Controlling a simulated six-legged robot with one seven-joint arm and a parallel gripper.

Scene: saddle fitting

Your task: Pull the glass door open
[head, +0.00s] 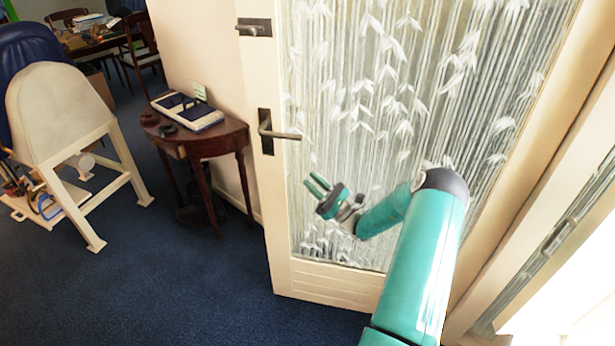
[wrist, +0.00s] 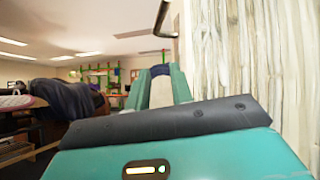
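The glass door (head: 395,90) has a cream frame and patterned glass with white leaf shapes. Its handle-side edge stands in front of the wall and table, with no jamb seen against it. A dark lever handle (head: 277,133) sits on the left stile, pointing right; it also shows at the top of the wrist view (wrist: 164,20). My gripper (head: 317,183) is below and right of the lever, in front of the glass, apart from the handle. Its two fingers are spread with nothing held; the gap also shows in the wrist view (wrist: 160,88).
A dark wooden side table (head: 205,142) with a white-framed item (head: 187,110) stands left of the door. A cream saddle stand (head: 62,115) is at far left. Blue carpet (head: 170,270) is clear in front. A second dark fitting (head: 254,27) sits higher on the door.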

